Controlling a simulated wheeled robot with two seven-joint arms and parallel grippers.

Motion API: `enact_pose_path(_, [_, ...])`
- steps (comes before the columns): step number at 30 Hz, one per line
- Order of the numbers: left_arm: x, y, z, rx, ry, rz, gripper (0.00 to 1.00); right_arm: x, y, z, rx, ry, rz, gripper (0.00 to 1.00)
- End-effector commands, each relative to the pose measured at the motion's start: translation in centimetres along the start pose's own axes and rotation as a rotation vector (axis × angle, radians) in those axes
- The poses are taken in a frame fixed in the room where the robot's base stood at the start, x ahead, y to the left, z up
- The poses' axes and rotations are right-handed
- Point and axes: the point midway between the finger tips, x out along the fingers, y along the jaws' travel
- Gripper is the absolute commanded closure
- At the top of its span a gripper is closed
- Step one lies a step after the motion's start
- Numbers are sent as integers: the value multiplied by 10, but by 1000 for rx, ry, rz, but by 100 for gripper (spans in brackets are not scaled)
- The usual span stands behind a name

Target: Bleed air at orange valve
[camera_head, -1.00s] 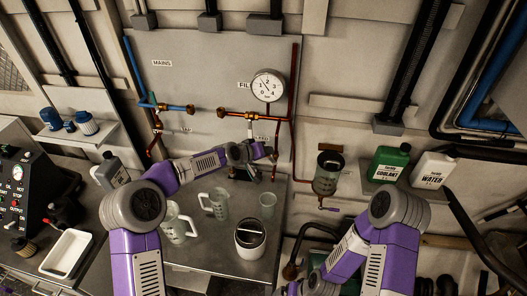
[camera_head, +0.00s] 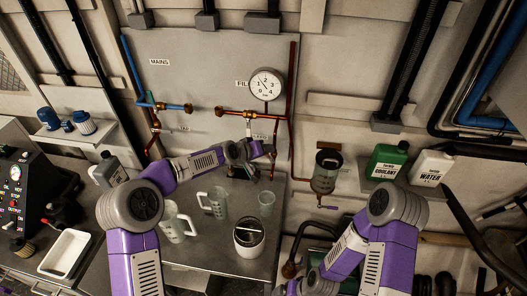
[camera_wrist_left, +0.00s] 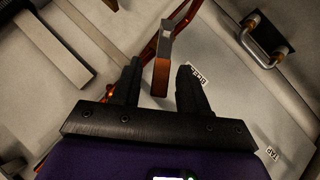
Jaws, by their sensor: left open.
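My left gripper (camera_wrist_left: 160,88) is open in the left wrist view, its two black fingers apart. Between the fingers is an orange valve handle (camera_wrist_left: 160,76) with a grey end, apart from both fingers as far as I can tell. A small label (camera_wrist_left: 197,74) is beside the right finger. In the head view my left arm reaches to the copper pipe under the gauge; the gripper hides most of the valve there. The round gauge (camera_head: 265,84) hangs above it. My right arm shows at the lower right, but its gripper is out of view.
Several jugs and cups, including a clear jug (camera_head: 217,203) and a white-and-black container (camera_head: 249,237), stand on the bench below my left arm. A clear canister (camera_head: 325,172) hangs right of the pipes. Coolant (camera_head: 388,161) and water (camera_head: 431,167) bottles sit on the right shelf.

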Motion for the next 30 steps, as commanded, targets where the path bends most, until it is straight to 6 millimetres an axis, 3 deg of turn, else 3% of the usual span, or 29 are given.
enact_pose_path(12, [-58, -1, 0, 0, 3, 0, 56, 13, 5, -1, 0, 0, 0, 2])
enact_pose_path(25, [-71, 0, 1, 0, -1, 0, 56, 14, 5, -1, 0, 0, 0, 2])
enact_pose_path(26, [-71, 0, 1, 0, -1, 0, 56, 14, 5, -1, 0, 0, 0, 3])
enact_pose_path(30, [-71, 0, 1, 0, -1, 0, 56, 14, 5, -1, 0, 0, 0, 25])
